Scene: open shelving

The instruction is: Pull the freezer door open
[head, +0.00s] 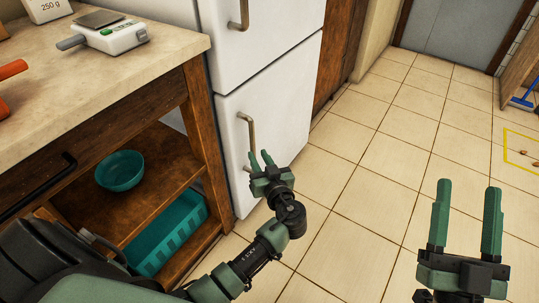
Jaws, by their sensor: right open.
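A white fridge-freezer stands at top centre in the head view, with two doors one above the other. The lower door (283,105), which I take as the freezer door, looks shut. Its brass-coloured vertical handle (246,128) is near its left side. My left gripper (260,154) is open at the handle's lower end, its fingers apart. I cannot tell whether the handle is between the fingers or just beside them. The upper door (265,40) also looks shut, with its own handle (243,12). My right gripper (469,186) is open and empty above the floor at lower right.
A wooden counter (90,90) stands left of the fridge, with a kitchen scale (108,33) on top. A teal bowl (120,170) and teal basket (172,235) sit on its shelves.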

